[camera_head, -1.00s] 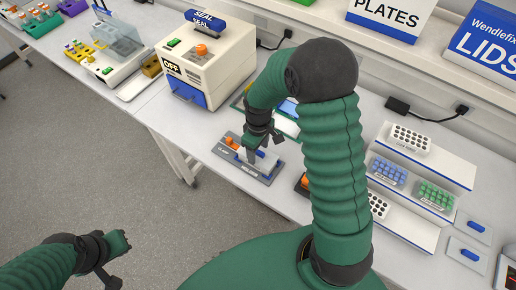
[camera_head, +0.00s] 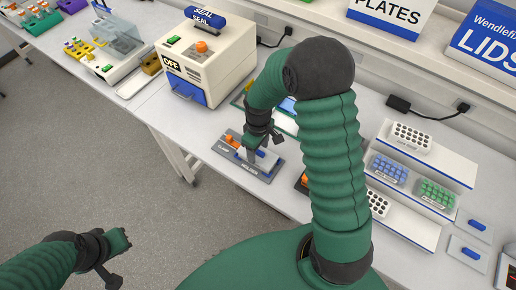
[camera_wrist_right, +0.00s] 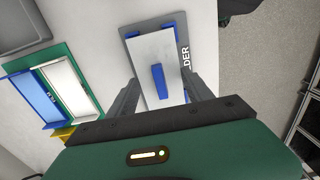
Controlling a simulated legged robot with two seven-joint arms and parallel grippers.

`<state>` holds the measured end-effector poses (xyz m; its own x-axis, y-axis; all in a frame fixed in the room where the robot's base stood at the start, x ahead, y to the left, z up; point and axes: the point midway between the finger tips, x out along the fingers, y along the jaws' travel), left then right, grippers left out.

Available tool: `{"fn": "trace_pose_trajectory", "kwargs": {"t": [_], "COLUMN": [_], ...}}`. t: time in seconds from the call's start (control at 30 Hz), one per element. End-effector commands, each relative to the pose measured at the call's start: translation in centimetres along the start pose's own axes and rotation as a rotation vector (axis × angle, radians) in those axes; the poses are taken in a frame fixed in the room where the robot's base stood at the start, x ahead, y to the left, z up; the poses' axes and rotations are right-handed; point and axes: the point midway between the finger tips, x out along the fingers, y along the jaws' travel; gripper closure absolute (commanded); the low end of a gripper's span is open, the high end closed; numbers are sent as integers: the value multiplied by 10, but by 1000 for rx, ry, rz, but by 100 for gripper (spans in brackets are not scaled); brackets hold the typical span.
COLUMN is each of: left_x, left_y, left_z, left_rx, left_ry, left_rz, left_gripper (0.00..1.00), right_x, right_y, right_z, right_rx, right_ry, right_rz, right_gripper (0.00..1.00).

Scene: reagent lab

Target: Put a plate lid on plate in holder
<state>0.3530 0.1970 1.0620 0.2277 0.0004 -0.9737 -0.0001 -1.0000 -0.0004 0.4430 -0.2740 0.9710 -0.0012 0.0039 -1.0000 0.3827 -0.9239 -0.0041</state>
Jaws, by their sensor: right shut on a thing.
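The grey holder (camera_head: 266,176) lies flat on the bench in the head view, with an orange part (camera_head: 232,141) at its left end. The right wrist view shows the holder (camera_wrist_right: 178,28) from above, with blue corner pieces. A white plate lid (camera_wrist_right: 145,50) with a blue handle (camera_wrist_right: 158,84) lies over the holder, between my right fingers. My right gripper (camera_wrist_right: 164,88) is shut on the lid, low at the holder. In the head view my right gripper (camera_head: 251,154) partly hides the lid. The plate under the lid is hidden. My left gripper (camera_head: 112,280) hangs empty-looking over the floor, its jaws unclear.
A white sealer (camera_head: 220,68) stands behind and left of the holder. A tiered rack (camera_head: 440,172) with several tube boxes stands to the right. Two more lids with blue handles (camera_head: 476,226) (camera_head: 470,253) lie at far right. A box marked lids (camera_head: 488,42) is on the shelf.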

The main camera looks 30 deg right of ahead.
Motion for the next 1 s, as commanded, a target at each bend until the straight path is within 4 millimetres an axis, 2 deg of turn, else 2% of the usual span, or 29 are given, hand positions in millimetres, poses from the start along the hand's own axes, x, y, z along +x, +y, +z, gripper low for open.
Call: {"fn": "trace_pose_trajectory", "kwargs": {"t": [0.7, 0.73, 0.9, 1.0], "left_x": [-6, -5, -5, -5], "left_y": [0, 0, 0, 0], "left_z": [-1, -1, -1, -1], "left_rx": [0, 0, 0, 0], "left_ry": [0, 0, 0, 0], "left_rz": [0, 0, 0, 0], "left_gripper": [100, 100, 100, 100], "right_x": [2, 2, 2, 2], "right_y": [-1, -1, -1, -1], "right_z": [0, 0, 0, 0], "right_rx": [0, 0, 0, 0], "right_ry": [0, 0, 0, 0], "right_rz": [0, 0, 0, 0], "right_gripper": [79, 40, 17, 15]}}
